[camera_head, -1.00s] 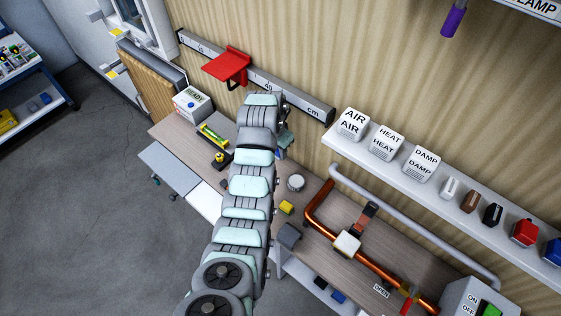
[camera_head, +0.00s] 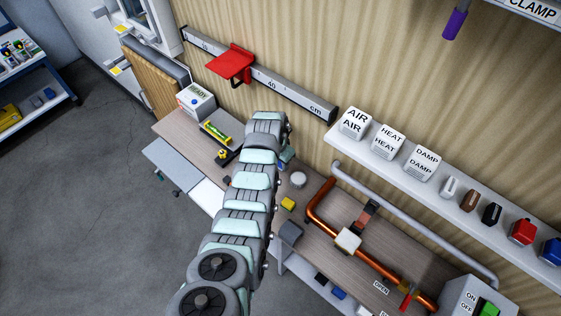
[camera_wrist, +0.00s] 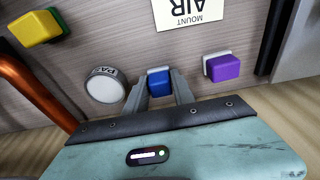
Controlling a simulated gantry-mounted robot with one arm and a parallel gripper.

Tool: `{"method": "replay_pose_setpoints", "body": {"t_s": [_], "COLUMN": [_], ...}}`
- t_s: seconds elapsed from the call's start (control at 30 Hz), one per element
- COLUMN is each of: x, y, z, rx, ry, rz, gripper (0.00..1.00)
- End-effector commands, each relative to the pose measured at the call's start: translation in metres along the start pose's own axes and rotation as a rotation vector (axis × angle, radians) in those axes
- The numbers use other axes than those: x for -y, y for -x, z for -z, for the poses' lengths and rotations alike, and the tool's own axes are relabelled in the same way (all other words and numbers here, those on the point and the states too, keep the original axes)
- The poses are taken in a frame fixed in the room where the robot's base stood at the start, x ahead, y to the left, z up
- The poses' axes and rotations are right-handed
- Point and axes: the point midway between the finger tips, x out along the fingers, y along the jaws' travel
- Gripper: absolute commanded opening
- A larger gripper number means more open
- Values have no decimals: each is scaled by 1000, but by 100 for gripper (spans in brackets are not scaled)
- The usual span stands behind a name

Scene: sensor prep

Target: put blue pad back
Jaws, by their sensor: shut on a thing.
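In the wrist view the blue pad (camera_wrist: 160,84) is between the two fingers of my gripper (camera_wrist: 158,82), which is shut on it. A pale edge shows along the pad's far side. It is over the wood-grained bench top (camera_wrist: 120,48); I cannot tell whether it touches the bench. In the head view my arm hides most of the gripper and pad.
A purple pad (camera_wrist: 224,67) on a white base lies right of the blue pad, and a round lettered disc (camera_wrist: 105,86) lies left. A yellow pad (camera_wrist: 36,28), a copper pipe (camera_wrist: 38,95) and a "MOUNT AIR" card (camera_wrist: 188,12) are nearby.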

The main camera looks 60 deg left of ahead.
Motion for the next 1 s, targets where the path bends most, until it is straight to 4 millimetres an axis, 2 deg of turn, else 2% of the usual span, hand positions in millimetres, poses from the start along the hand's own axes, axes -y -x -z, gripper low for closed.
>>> {"method": "replay_pose_setpoints", "body": {"t_s": [0.07, 0.1, 0.37, 0.77, 1.0], "x": [0, 0, 0, 0, 0], "y": [-4, -4, -3, 4, 28], "z": [-1, -1, -1, 1, 1], "rx": [1, 1, 1, -2, -2], "ry": [0, 0, 0, 0, 1], "rz": [0, 0, -1, 0, 1], "gripper": [0, 31, 52, 52, 52]}}
